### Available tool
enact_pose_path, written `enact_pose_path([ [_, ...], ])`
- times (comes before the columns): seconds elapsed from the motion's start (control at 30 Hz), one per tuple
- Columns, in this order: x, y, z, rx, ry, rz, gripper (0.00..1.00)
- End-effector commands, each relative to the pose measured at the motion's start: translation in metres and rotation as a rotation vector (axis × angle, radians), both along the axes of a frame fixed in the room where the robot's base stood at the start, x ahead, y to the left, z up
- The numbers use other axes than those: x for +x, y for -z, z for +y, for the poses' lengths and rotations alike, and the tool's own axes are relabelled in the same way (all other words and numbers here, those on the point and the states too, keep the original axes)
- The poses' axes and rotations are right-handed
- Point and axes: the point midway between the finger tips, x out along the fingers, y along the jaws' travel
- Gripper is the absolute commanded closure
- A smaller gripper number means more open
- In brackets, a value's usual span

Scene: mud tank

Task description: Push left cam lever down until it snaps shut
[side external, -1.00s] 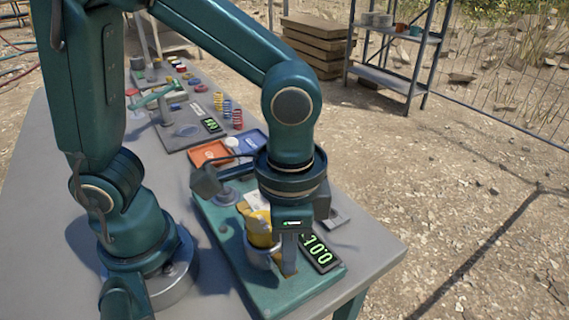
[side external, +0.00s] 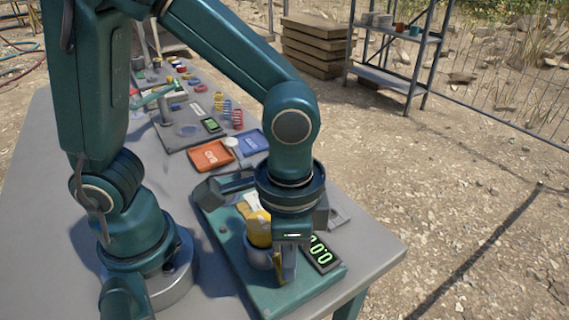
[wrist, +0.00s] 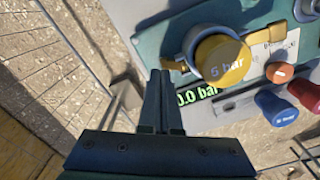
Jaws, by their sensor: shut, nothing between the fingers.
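The yellow cap (wrist: 222,60), marked "6 bar", sits in a grey collar (wrist: 194,40) on the teal base plate (side external: 222,228). In the wrist view, a brass cam lever (wrist: 175,66) sticks out on the left side of the collar. Another brass lever (wrist: 262,36) extends to the right. In the side view, one brass lever (side external: 277,266) hangs at the front of the collar. My gripper (wrist: 160,75) is shut and empty, its tips right beside the left lever. I cannot tell whether they touch. In the side view, my gripper (side external: 289,276) is low beside the collar.
Orange (side external: 210,156) and blue (side external: 251,142) trays lie behind the plate.

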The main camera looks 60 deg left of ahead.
Motion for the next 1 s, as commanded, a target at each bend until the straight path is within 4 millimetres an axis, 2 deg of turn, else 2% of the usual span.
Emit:
enact_pose_path([
  [0.57, 0.0, -0.001, 0.0, 0.0, 0.0, -0.001, 1.0],
  [1.0, 0.001, -0.032, -0.001, -0.002, 0.0, -0.004, 1.0],
])
